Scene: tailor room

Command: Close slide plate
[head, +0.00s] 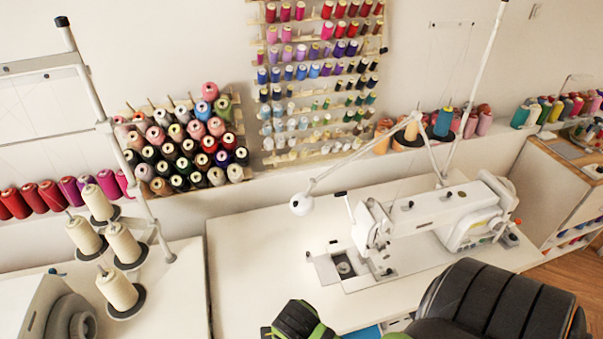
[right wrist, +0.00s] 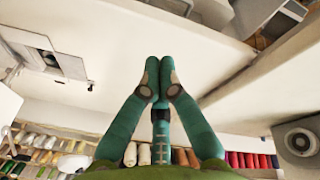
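The white sewing machine (head: 430,215) stands on a white table, and its bed lies under the needle head. In the bed an opening (head: 345,258) shows a round bobbin part. The pale metal slide plate (head: 324,269) lies at the left of this opening, leaving it uncovered. The bed and a dark slot (right wrist: 50,60) also show at the upper left of the right wrist view. My right gripper (right wrist: 160,68) has its teal fingers together with nothing visible between them. It is apart from the plate; its fingertips do not show in the head view. My left gripper is not in view.
The white tabletop (head: 255,250) is clear left of the machine. A thread stand with cream cones (head: 123,243) is farther left. A white lamp (head: 302,204) hangs over the table. Spool racks (head: 320,80) cover the back wall. A wooden cabinet (head: 550,190) stands right.

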